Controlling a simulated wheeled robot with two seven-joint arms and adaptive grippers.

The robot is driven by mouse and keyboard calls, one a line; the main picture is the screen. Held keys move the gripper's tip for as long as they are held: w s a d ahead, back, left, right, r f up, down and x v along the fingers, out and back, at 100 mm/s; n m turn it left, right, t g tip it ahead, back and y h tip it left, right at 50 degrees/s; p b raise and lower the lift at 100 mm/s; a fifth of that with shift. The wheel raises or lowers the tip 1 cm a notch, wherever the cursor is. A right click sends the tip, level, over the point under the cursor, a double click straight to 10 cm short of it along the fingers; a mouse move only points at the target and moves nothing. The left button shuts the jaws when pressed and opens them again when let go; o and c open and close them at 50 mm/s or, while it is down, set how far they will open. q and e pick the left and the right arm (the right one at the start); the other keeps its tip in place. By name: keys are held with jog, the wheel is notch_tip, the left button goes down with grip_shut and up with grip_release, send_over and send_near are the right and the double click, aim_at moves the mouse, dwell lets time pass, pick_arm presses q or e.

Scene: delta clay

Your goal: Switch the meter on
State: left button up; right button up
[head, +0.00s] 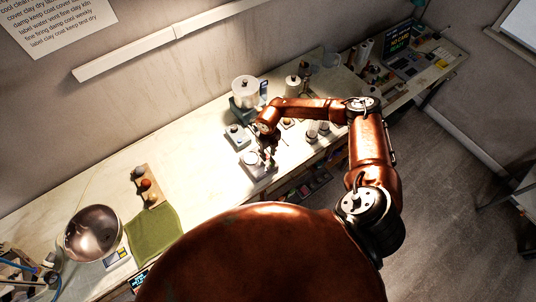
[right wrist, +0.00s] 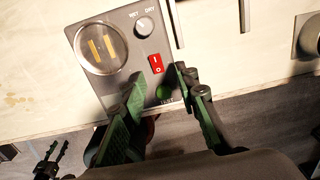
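The meter (right wrist: 117,88) is a grey panel near the bench edge, with a round window (right wrist: 101,48), a WET/DRY knob (right wrist: 144,26), a red rocker switch (right wrist: 156,64) marked I and O, and a green TEST button (right wrist: 163,92). In the head view the meter (head: 250,159) is partly behind my right gripper (head: 269,158). In the right wrist view the green fingers of my right gripper (right wrist: 160,76) are apart and empty, on either side of the switch. I cannot tell whether they touch the panel. A dark claw-like shape at lower left may be my left gripper (right wrist: 50,158).
Another small device (head: 238,136) stands behind the meter, near a large white tub (head: 245,92). White containers (head: 312,131) stand to its right. A metal bowl (head: 92,234) and a green cloth (head: 154,233) lie far left.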

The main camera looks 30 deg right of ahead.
jog(key=shift+f, duration=0.85)
jog(key=shift+c, duration=0.3)
grip_shut()
jog(key=shift+a, duration=0.1)
